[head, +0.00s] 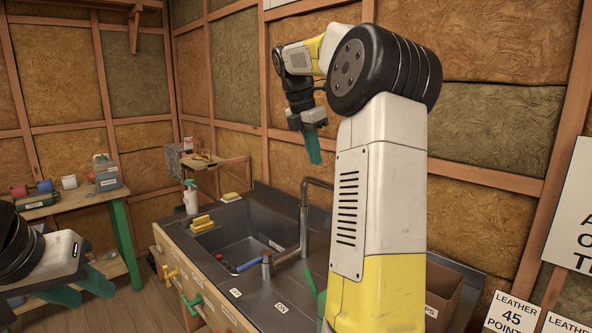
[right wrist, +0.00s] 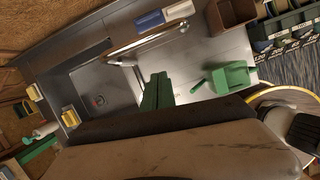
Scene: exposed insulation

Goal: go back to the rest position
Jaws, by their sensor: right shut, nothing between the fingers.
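My right arm (head: 380,180) rises through the middle of the head view. My right gripper (head: 314,158) hangs from it with green fingers pointing down, above and behind the sink counter. Its fingers are together and empty. Part of the left arm is cut off by the picture edge.
The counter has a sink (head: 243,246) with a tall faucet (head: 304,215), yellow sponges (head: 201,223) and a spray bottle (head: 191,197). A shelf (head: 75,200) with cups and a jug (head: 106,172) stands left. A green scoop-like container (right wrist: 230,77) and brown box (right wrist: 232,12) lie on the counter.

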